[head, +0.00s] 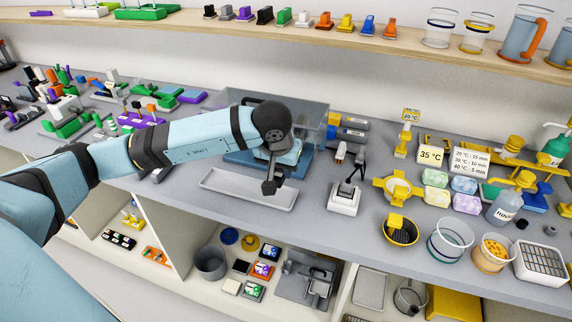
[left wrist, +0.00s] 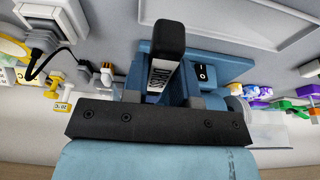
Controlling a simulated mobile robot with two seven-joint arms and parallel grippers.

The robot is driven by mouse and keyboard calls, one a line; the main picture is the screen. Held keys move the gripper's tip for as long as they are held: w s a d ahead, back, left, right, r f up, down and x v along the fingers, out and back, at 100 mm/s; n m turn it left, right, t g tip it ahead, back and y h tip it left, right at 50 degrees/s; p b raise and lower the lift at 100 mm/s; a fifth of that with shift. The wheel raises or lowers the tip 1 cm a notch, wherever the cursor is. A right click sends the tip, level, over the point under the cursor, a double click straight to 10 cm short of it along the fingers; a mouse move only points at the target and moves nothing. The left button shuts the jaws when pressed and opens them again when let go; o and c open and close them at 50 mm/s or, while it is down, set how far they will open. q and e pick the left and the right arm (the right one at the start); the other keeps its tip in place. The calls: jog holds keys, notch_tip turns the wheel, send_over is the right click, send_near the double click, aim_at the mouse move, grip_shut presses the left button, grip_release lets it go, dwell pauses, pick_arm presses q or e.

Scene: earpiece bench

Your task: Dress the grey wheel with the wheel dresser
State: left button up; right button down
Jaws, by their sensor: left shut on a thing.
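My left gripper (head: 270,174) is in front of the blue grinder (head: 235,157), above the right end of a shallow grey tray (head: 252,190). It is shut on the wheel dresser (head: 269,188), a dark bar pointing down. In the left wrist view the dresser (left wrist: 160,75) shows a white label with partly readable letters "DRESS" and a black end. Behind it are the blue grinder body and a black I/O switch (left wrist: 203,72). My arm and gripper hide much of the grinder in the head view; I cannot make out the grey wheel clearly. My right gripper is not in view.
A clear shield (head: 312,118) stands around the grinder. A white device with a black cable (head: 345,198) stands to the right of the tray. Coloured parts crowd the bench on the left; cups, soaps and a bottle (head: 503,208) stand on the right. Open shelves are below.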

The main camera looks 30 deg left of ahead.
pick_arm(q)
jog(key=shift+w+a, duration=0.1)
jog(key=shift+w, duration=0.2)
jog(key=shift+d+b, duration=0.3)
jog(key=shift+b, duration=0.1)
dwell(0.4)
jog(key=shift+a+b, duration=0.35)
jog(key=shift+a, duration=0.25)
dwell(0.6)
jog(key=shift+d, duration=0.3)
dwell(0.4)
jog(key=shift+b, duration=0.45)
jog(key=shift+s, duration=0.15)
dwell(0.3)
jog(key=shift+s+d, duration=0.15)
jog(key=shift+s, duration=0.55)
jog(key=shift+s+d, duration=0.15)
jog(key=shift+s, duration=0.5)
jog(key=shift+b, duration=0.5)
